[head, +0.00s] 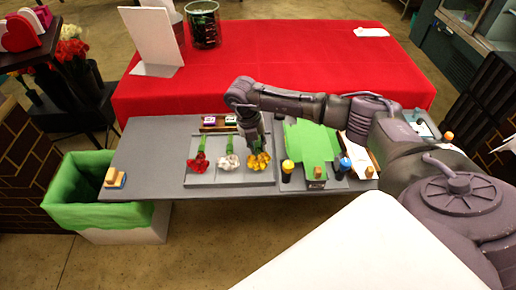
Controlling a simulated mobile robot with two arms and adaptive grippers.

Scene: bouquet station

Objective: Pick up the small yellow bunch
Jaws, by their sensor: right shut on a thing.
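The small yellow bunch (259,161) is at the right end of a row of three bunches on a light grey tray (230,180). My right gripper (254,146) points down over its stem end and is shut on it. The gripper covers most of its stem. Whether the bunch is lifted off the tray cannot be told. A red bunch (198,162) and a white bunch (229,162) lie to its left with green stems pointing away. My left gripper is not in view.
Right of the tray are a green sheet (312,143), a bottle with a yellow cap (287,170) and a blue bottle (344,165). A sponge-like block (115,178) sits at the grey table's left end. A green-lined bin (85,190) stands left. A red-covered table (270,60) is behind.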

